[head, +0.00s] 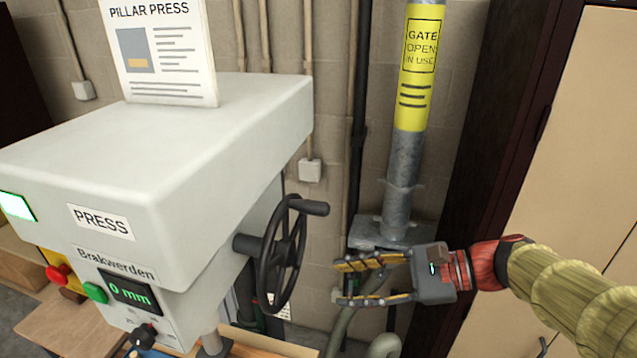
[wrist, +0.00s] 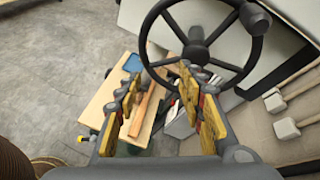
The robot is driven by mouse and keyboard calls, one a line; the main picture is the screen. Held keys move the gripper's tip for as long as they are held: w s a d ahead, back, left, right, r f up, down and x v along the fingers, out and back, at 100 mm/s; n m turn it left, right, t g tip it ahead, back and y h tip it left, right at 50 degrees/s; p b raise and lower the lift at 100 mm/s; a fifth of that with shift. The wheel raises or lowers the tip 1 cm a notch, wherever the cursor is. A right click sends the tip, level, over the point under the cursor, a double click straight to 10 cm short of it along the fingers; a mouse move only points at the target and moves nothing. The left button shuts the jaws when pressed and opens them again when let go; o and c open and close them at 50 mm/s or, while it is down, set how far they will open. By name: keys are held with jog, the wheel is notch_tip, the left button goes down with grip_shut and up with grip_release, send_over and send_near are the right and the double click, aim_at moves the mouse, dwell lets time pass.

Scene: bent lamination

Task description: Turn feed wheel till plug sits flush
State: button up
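The black feed wheel (head: 282,254) is on the right side of the white press (head: 215,125), with a crank handle (head: 309,207) sticking out at its top right. In the wrist view the feed wheel (wrist: 197,48) is ahead of my fingers. My gripper (head: 343,283) is open and empty, to the right of the wheel and apart from it in the head view; it also shows in the wrist view (wrist: 160,80). The press display (head: 130,294) reads 0 mm. I cannot make out the plug in either view.
A grey post with a yellow gate sign (head: 417,75) stands behind my gripper. A wooden bench (wrist: 120,95) lies below the wheel in the wrist view. A green button (head: 95,292) and a red button (head: 58,273) are on the press front.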

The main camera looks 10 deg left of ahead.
aim_at(329, 211)
jog(key=w+r+m+y+p, duration=0.1)
jog(key=w+r, duration=0.1)
jog(key=r, duration=0.1)
jog(key=w+r+m+y+p, duration=0.1)
jog(key=w+r, duration=0.2)
jog(key=w+r+m+t+y+p, duration=0.1)
jog(key=w+r+y+p, duration=0.1)
jog(key=r, duration=0.1)
jog(key=shift+w+a+r+m, duration=0.15)
jog(key=shift+w+a+m, duration=0.1)
jog(key=shift+w+m, duration=0.15)
jog(key=a+p, duration=0.1)
jog(key=a, duration=0.6)
jog(key=shift+w+a, duration=0.2)
jog(key=shift+c, duration=0.7)
jog(key=c, duration=0.7)
grip_shut()
